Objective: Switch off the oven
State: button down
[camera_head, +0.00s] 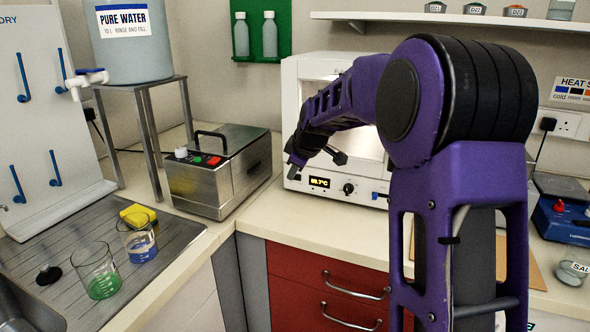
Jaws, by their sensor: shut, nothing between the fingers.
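The white oven (300,92) stands on the bench in the middle, against the back wall. Its window looks bright. Its lower panel has a lit display (319,182) reading about 80.7°C, a dark round knob (348,188) and a small blue part (376,195) near my arm. My purple arm crosses in front of the oven and hides much of its right side. My gripper (293,172) is small and dark, shut and empty, at the oven's front left, just left of and above the display. I cannot tell whether it touches the oven.
A metal box (208,188) with a black handle and coloured buttons stands left of the oven. Beakers (95,270) and a yellow sponge (138,214) are on the drainer. A blue device (562,222) is at right. Bare worktop (290,222) lies before the oven.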

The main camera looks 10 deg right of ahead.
aim_at(295, 177)
jog(key=x, duration=0.6)
jog(key=shift+f, duration=0.15)
jog(key=w, duration=0.1)
jog(key=w+d, duration=0.1)
jog(key=w, duration=0.1)
jog(key=shift+d, duration=0.15)
jog(key=shift+w+d, duration=0.25)
jog(key=shift+w, duration=0.2)
jog(key=shift+w, duration=0.25)
jog(key=shift+d, duration=0.15)
jog(key=shift+s+d+f, duration=0.1)
jog(key=shift+d, duration=0.05)
jog(key=shift+s+d+b, duration=0.3)
jog(key=shift+d+b, duration=0.1)
jog(key=shift+d, duration=0.2)
